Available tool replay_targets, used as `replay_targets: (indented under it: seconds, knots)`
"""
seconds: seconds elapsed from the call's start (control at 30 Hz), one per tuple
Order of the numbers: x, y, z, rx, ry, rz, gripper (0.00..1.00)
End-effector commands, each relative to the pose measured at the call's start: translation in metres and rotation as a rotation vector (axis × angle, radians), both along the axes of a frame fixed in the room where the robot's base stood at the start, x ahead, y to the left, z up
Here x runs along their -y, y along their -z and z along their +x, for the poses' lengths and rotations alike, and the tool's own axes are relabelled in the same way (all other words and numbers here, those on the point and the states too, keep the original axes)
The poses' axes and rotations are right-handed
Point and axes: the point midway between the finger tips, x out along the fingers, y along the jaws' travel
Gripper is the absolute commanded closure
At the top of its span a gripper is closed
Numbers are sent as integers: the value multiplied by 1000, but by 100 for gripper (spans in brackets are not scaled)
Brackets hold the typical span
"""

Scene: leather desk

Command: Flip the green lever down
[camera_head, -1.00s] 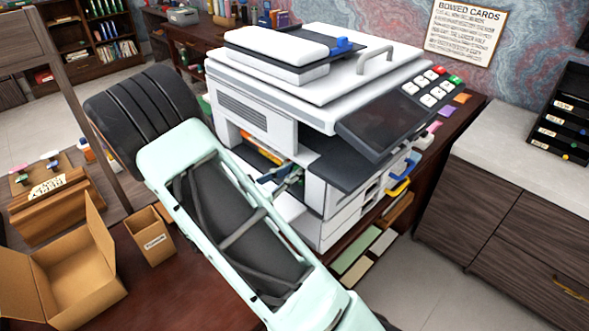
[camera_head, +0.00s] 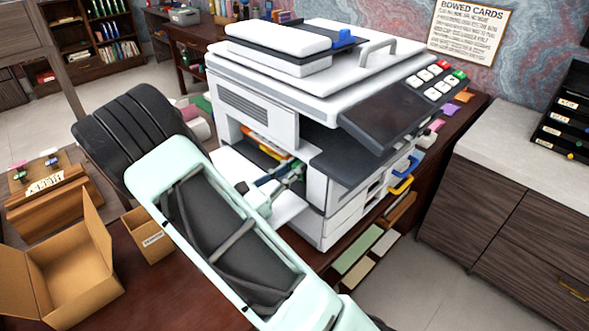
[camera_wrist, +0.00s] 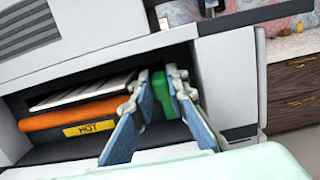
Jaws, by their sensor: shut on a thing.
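The green lever (camera_wrist: 162,95) shows in the wrist view inside the open bay of the white printer, right of an orange roller (camera_wrist: 75,113) with a yellow HOT label. My gripper (camera_wrist: 164,88) has its two blue-padded fingers on either side of the lever, shut on it. The fingers hide part of the lever, and its exact tilt is hard to tell. In the head view the printer (camera_head: 262,88) stands on a dark red desk. My gripper reaches into its bay from the left, with a small bit of green at the fingertips.
The bay's side wall and the dark panel (camera_head: 385,112) stand close to the right of my gripper. An open cardboard box (camera_head: 75,275) and a small labelled box (camera_head: 148,238) are at the left. A grey-topped cabinet (camera_head: 510,135) stands at the right, across a floor gap.

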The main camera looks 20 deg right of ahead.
Motion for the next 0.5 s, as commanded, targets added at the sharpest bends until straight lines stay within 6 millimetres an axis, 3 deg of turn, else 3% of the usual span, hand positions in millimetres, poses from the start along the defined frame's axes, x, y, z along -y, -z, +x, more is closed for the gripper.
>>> replay_targets:
  seconds: [0.07, 0.1, 0.17, 0.5]
  knots:
    - [0, 0, 0, -1, 0, 2, 100]
    - [0, 0, 0, -1, 0, 2, 85]
    - [0, 0, 0, -1, 0, 2, 78]
    - [-3, 1, -1, -1, -1, 2, 78]
